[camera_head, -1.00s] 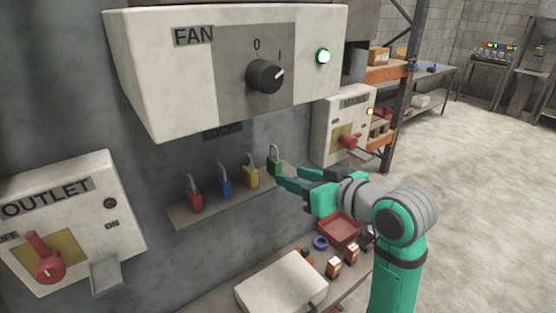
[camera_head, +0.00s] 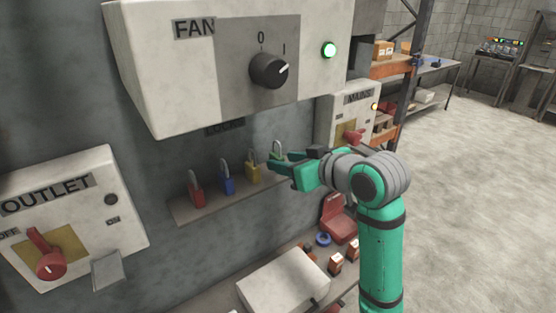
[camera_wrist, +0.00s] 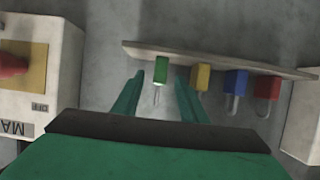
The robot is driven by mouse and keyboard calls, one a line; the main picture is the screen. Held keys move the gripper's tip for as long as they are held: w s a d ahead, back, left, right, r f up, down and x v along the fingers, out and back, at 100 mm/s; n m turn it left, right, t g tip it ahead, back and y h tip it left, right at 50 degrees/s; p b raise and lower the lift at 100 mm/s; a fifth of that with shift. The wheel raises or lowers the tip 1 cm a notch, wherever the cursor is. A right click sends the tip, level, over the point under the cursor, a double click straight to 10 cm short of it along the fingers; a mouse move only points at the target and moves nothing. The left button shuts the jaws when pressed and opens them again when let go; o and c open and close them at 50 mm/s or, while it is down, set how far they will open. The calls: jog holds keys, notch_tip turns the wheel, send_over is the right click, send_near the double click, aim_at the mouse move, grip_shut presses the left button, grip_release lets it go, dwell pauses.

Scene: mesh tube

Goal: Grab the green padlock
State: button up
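The green padlock (camera_wrist: 161,70) stands at the end of a narrow wall shelf (camera_wrist: 215,60), with its shackle showing. In the head view only its shackle (camera_head: 278,147) shows clearly; my fingers hide most of the body. My gripper (camera_head: 275,160) is open at the shelf's right end. In the wrist view my gripper (camera_wrist: 159,80) has one finger on each side of the green padlock, with visible gaps, so it is not clamped.
Yellow (camera_head: 253,172), blue (camera_head: 227,180) and red (camera_head: 196,190) padlocks stand along the shelf; the yellow one is close to one finger. The FAN box (camera_head: 190,80) overhangs above. The MAINS box (camera_head: 348,105) is right, the OUTLET box (camera_head: 70,220) left.

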aim_at(282, 160)
jog(key=x, duration=0.4)
grip_shut()
jog(key=shift+r, duration=0.1)
